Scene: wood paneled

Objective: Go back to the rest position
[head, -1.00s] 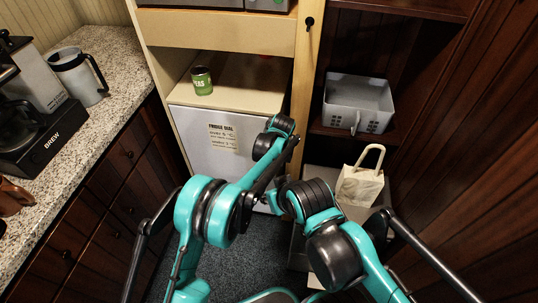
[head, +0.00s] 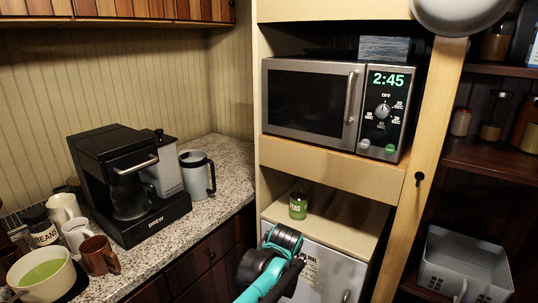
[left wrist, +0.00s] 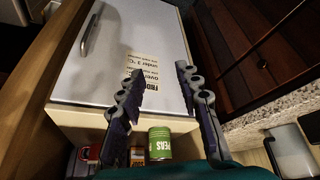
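My left gripper (left wrist: 160,72) is open and empty in the left wrist view, its two dark fingers spread apart in front of the white fridge door (left wrist: 105,62). In the head view my left arm rises from the bottom edge, and its fingers are mostly hidden behind the wrist. The arm is before the fridge (head: 325,262). A green can of peas (head: 298,205) stands on the shelf above the fridge; it also shows in the left wrist view (left wrist: 160,143), apart from the fingers. My right gripper is in neither view.
A microwave (head: 310,100) reading 2:45 sits above the can. On the left counter are a coffee maker (head: 125,175), a grey-white jug (head: 197,174), several mugs and a bowl (head: 40,272). A grey basket (head: 465,265) stands on the right shelf.

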